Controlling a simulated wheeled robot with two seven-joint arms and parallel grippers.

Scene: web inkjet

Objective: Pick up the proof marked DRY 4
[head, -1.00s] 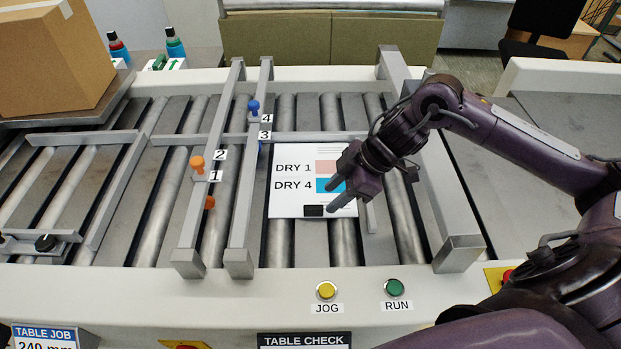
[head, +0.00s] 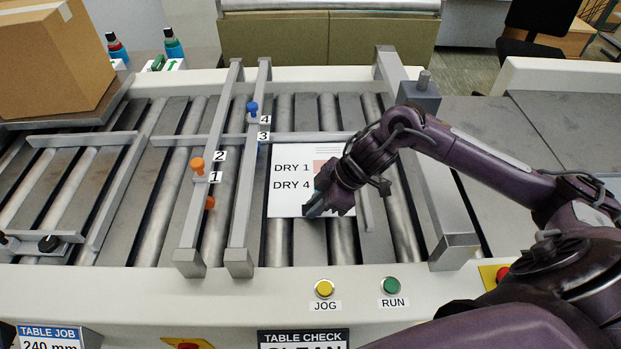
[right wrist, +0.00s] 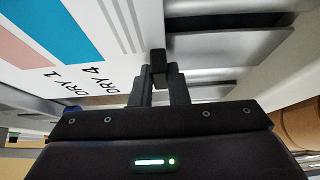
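The proof (head: 282,208) is a white sheet printed DRY 1 and DRY 4, lying flat on the roller table. My right arm hides its right part in the head view. In the right wrist view the proof (right wrist: 100,22) shows a pink patch, a cyan patch and grey lines. A black tab (right wrist: 158,66) stands at its edge. My right gripper (head: 313,207) is down at the sheet's front edge. In the right wrist view its fingers (right wrist: 159,84) are close together with the tab between their tips, apparently touching both sides. My left gripper is out of view.
Two grey rails cross the rollers left of the proof, with orange pegs (head: 198,165) and a blue peg (head: 252,108). A raised bar (head: 440,180) stands to the right. JOG (head: 324,289) and RUN (head: 391,286) buttons sit on the front edge. A cardboard box (head: 50,60) is back left.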

